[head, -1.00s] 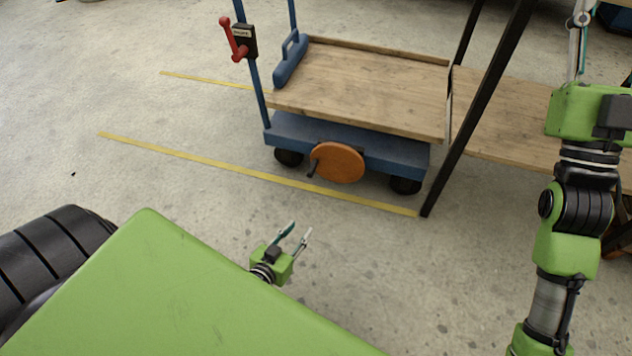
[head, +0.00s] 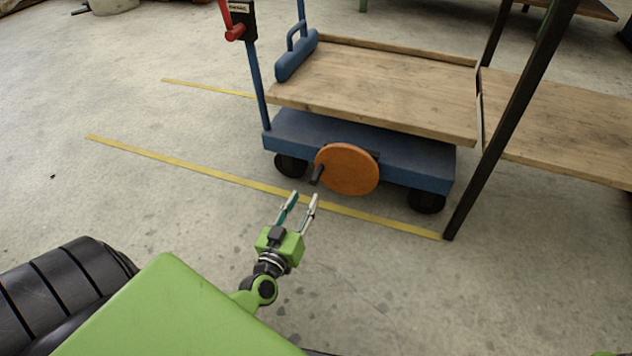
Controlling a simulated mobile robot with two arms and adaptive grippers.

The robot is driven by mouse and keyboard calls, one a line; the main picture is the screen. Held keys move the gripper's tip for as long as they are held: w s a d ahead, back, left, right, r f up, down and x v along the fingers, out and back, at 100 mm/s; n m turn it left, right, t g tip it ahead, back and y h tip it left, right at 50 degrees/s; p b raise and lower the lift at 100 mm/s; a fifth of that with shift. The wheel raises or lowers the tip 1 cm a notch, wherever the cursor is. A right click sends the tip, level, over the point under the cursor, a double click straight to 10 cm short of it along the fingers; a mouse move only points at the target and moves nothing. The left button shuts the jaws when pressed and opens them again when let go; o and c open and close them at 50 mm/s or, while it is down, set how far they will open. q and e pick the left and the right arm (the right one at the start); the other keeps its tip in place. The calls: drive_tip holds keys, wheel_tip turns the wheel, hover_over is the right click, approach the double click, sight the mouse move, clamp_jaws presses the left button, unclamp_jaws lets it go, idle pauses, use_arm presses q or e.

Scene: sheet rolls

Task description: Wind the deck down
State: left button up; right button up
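The cart's wooden deck (head: 375,88) sits above a blue base (head: 405,158) on black wheels. An orange crank wheel (head: 350,170) is on the base's near side, with a dark handle (head: 317,174) sticking out at its left. My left gripper (head: 298,201) is open and empty, its two fingers apart and pointing up the picture toward the handle. It appears just below the handle in the head view, and I see no contact. My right gripper is out of view.
A red lever (head: 230,22) on a dark box is fixed to the blue post. A blue block with a handle (head: 296,55) lies at the deck's left end. A wooden table (head: 570,125) with dark legs adjoins at right. Yellow lines (head: 190,163) mark the clear floor.

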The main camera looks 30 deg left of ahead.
sight(314, 179)
use_arm(q)
drive_tip(key=b+x, duration=0.3)
drive_tip(key=x, duration=0.6)
drive_tip(key=shift+a+f, duration=0.1)
drive_tip(key=shift+w, duration=0.35)
drive_tip(key=shift+c, duration=0.4)
clamp_jaws()
